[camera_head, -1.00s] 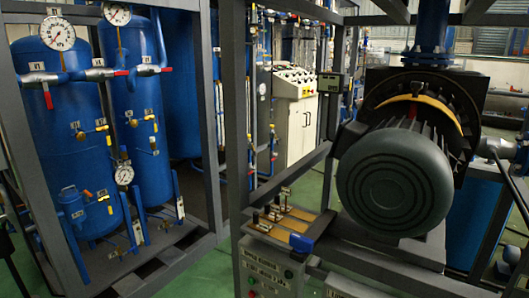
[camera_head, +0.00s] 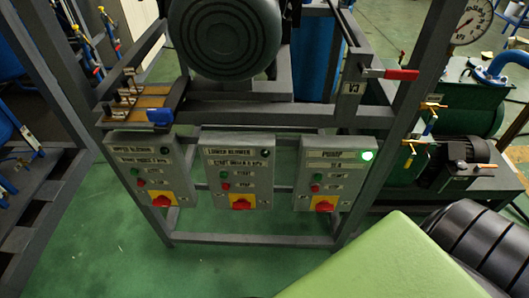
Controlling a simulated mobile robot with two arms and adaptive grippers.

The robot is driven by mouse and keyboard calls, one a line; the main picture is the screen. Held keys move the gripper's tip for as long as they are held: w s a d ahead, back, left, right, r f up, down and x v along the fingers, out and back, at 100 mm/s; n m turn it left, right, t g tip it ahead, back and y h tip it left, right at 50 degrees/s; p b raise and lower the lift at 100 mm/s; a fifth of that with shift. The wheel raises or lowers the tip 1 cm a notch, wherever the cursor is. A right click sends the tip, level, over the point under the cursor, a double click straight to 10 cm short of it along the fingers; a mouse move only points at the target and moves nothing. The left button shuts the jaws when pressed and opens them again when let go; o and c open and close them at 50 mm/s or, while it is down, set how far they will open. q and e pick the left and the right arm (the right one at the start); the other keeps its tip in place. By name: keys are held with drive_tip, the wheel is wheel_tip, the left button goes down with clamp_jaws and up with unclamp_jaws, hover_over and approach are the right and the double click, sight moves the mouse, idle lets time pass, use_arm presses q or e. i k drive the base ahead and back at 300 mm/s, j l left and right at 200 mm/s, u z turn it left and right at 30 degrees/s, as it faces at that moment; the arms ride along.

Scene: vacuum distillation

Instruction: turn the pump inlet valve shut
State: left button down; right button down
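A valve with a red lever (camera_head: 388,74) sits on the frame at the upper right, beside a plate that seems to read V3. Its lever lies roughly level, pointing right. Small valves with yellow (camera_head: 433,105) and blue (camera_head: 430,123) handles show by the green pump (camera_head: 465,100) at the right. I cannot tell from the markings which of these is the pump inlet valve. The control box labelled PUMP (camera_head: 333,172) has a lit green lamp. Neither of my grippers is in view.
Two more control boxes (camera_head: 150,175) (camera_head: 237,172) hang left of the PUMP box, each with a red knob on yellow. A round gauge (camera_head: 470,22) is at the top right. Dark frame posts (camera_head: 415,75) stand near the red lever.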

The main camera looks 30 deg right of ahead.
sight(388, 74)
drive_tip(key=z, duration=1.85)
